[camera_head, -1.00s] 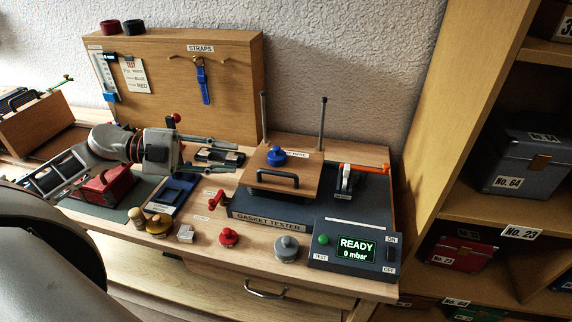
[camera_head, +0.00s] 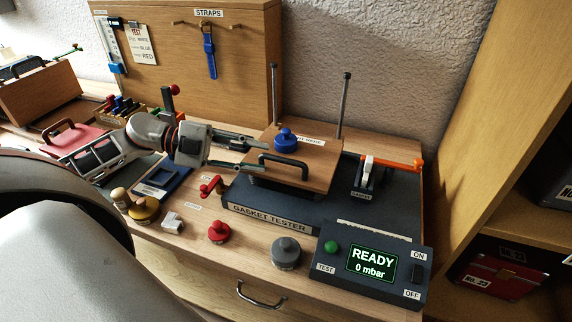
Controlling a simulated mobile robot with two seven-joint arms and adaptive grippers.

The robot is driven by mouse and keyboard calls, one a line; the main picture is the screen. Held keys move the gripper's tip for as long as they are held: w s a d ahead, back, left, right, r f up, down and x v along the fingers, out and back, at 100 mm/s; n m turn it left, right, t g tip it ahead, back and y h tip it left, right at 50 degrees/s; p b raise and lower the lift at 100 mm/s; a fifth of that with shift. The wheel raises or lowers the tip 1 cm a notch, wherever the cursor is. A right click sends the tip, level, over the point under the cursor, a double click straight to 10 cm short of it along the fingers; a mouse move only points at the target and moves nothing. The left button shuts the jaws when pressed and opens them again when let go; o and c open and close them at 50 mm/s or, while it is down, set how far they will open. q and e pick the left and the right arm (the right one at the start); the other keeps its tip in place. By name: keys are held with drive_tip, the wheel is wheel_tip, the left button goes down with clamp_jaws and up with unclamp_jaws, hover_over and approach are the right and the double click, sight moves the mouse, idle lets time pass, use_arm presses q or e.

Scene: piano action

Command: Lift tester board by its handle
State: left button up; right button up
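The tester board (camera_head: 318,172) is a brown wooden plate on the dark gasket tester (camera_head: 262,210). It carries a black handle (camera_head: 284,159) along its front and a blue knob (camera_head: 286,138) behind that. My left gripper (camera_head: 262,153) comes in from the left with its two fingers apart, one behind the other. Its fingertips are at the board's left edge, close to the handle's left end. I cannot tell whether they touch it. Nothing is seen between the fingers. My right gripper is not in view.
Two upright posts stand behind the board, the nearer right one (camera_head: 343,105) taller in view. The control box (camera_head: 416,258) reads READY, 0 mbar. Red (camera_head: 219,233) and grey (camera_head: 286,252) knobbed pieces stand in front.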

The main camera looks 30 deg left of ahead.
sight(277, 159)
use_arm(q)
drive_tip(key=shift+x, duration=3.6)
clamp_jaws()
